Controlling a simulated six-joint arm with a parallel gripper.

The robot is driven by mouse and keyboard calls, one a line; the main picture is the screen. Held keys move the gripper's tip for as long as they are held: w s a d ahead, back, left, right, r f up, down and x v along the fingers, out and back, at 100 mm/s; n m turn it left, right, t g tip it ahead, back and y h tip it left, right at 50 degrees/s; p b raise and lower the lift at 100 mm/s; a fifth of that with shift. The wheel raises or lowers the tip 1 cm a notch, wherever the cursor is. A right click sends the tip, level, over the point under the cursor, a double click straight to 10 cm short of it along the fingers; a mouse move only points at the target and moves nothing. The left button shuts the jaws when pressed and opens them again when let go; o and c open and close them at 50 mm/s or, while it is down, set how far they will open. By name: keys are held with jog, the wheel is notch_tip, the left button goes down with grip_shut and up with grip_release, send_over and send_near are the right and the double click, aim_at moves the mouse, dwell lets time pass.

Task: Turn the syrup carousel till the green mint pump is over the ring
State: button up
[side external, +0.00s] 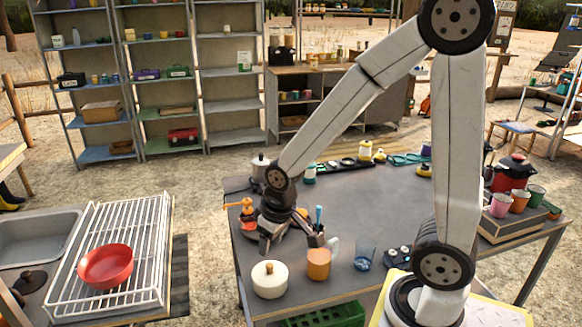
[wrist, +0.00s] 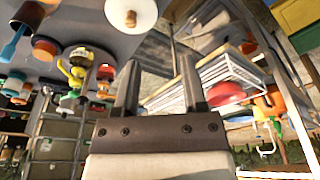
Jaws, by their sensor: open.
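An orange pump top (side external: 243,204) stands at the left edge of the grey table, above a red-orange body; it appears to be part of the syrup carousel. My gripper (side external: 288,243) hangs just right of it, partly covering that area, with fingers pointing down and apart. In the wrist view my gripper (wrist: 158,75) is open, with nothing between its two fingers. An orange and green cluster (wrist: 275,103) shows at the right of the wrist view; I cannot tell which part is the mint pump. I cannot make out the ring in either view.
A red bowl (side external: 105,266) sits on a white rack (side external: 150,225) at left. The table's middle is fairly clear.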

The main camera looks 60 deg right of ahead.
jog(key=w+d+r+m, duration=0.2)
jog(key=w+d, duration=0.3)
jog(key=w, duration=0.3)
jog(key=r+m+g, duration=0.1)
jog(key=m+g, duration=0.1)
jog(key=m, duration=0.4)
send_over(262, 186)
jog(key=shift+r, duration=0.1)
jog(key=shift+s, duration=0.1)
jog(key=shift+f, duration=3.9)
grip_shut()
